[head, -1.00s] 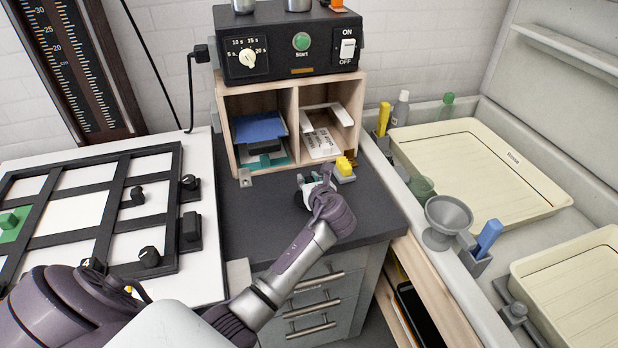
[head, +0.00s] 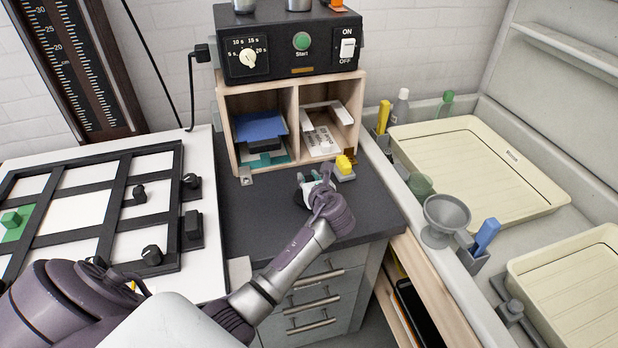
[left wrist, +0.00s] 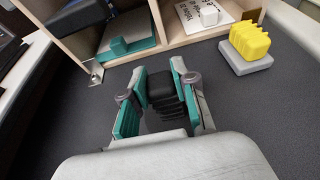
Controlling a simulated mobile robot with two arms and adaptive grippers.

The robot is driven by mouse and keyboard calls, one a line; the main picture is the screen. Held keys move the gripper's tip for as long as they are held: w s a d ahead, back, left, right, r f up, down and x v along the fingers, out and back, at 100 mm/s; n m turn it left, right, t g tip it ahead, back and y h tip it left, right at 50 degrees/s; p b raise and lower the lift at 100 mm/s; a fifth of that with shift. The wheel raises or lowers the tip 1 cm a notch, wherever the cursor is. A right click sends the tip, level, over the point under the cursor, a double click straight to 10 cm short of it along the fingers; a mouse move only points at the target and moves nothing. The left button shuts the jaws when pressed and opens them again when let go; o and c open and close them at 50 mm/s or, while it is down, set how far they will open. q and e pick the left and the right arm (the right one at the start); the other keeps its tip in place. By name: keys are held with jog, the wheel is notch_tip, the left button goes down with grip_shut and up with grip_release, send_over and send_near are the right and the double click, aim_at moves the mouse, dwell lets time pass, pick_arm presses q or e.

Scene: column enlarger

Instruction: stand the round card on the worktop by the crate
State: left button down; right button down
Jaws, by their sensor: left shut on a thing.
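My left gripper (head: 316,182) is low over the dark worktop (head: 262,212), in front of the wooden crate (head: 295,122). In the left wrist view my left gripper (left wrist: 154,82) has its teal-padded fingers closed on a black ribbed grip (left wrist: 162,88). This looks like the grip of the round card; its disc is mostly hidden, and I cannot tell whether it touches the worktop. The crate's front edge (left wrist: 185,43) is just beyond the fingers. My right gripper is not in view.
A yellow ribbed block on a grey base (head: 344,166) stands close to the right of my left gripper. The crate holds a blue card (head: 260,126) on the left and a white card (head: 320,140) on the right. The worktop's left part is clear.

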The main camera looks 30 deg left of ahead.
pick_arm(q)
jog(key=shift+f, duration=0.6)
dwell(0.7)
jog(key=c, duration=0.8)
grip_release()
jog(key=shift+p+v, duration=1.15)
jog(key=shift+v, duration=0.3)
jog(key=shift+p+v, duration=2.15)
jog(key=shift+v, duration=0.4)
